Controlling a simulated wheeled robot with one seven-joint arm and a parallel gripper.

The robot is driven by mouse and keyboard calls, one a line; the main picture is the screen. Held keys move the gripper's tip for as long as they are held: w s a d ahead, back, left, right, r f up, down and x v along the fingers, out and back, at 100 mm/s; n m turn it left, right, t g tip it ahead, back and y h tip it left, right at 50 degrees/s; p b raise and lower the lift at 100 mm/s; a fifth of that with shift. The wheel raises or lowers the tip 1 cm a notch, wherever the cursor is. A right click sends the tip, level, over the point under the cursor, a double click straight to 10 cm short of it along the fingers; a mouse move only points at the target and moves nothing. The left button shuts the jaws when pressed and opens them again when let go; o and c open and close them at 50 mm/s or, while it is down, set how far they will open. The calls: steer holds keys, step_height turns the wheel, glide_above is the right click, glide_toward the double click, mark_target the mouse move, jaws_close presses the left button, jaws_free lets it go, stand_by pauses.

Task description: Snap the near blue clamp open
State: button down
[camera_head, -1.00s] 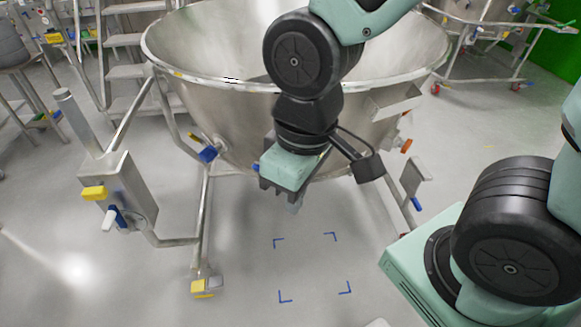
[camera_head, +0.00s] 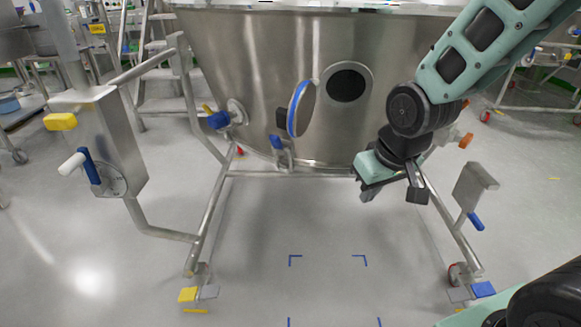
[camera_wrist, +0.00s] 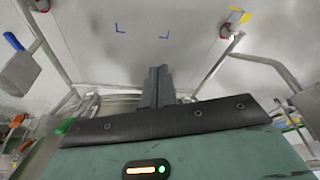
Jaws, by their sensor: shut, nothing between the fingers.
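The steel vessel (camera_head: 250,60) stands in the middle of the head view on a tubular frame. A round hatch with a blue rim (camera_head: 298,108) stands out from its wall beside a dark round opening (camera_head: 347,84). A blue-handled fitting (camera_head: 279,143) sits low on the vessel below the hatch, and another blue fitting (camera_head: 218,120) sits on its left side. I cannot tell which blue piece is the near clamp. My gripper (camera_head: 368,193) is shut and empty, to the right of these and apart from them. Its closed fingers show in the wrist view (camera_wrist: 158,85).
A steel box with a blue lever (camera_head: 90,167) stands at left on the frame. A bracket with a blue handle (camera_head: 476,221) is at right. Frame legs with casters flank the vessel. The floor between them is clear, with blue corner marks (camera_head: 293,258).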

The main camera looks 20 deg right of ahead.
steer(key=w+d+f+m+t+b, duration=0.1)
steer(key=w+d+f+t+b, duration=0.2)
steer(key=w+f, duration=0.45)
steer(key=m+t+y+b, duration=0.2)
steer(key=m+t+y, duration=0.4)
steer(key=t+y, duration=0.4)
glide_toward(278, 146)
steer(key=d+r, duration=0.1)
steer(key=d, duration=0.2)
steer(key=b+x, duration=0.3)
steer(key=x, duration=0.6)
steer(key=shift+r+b, duration=0.15)
steer(key=shift+b, duration=0.15)
steer(key=shift+w+a+r, duration=0.2)
steer(key=shift+w+a, duration=0.05)
steer(key=shift+w, duration=0.15)
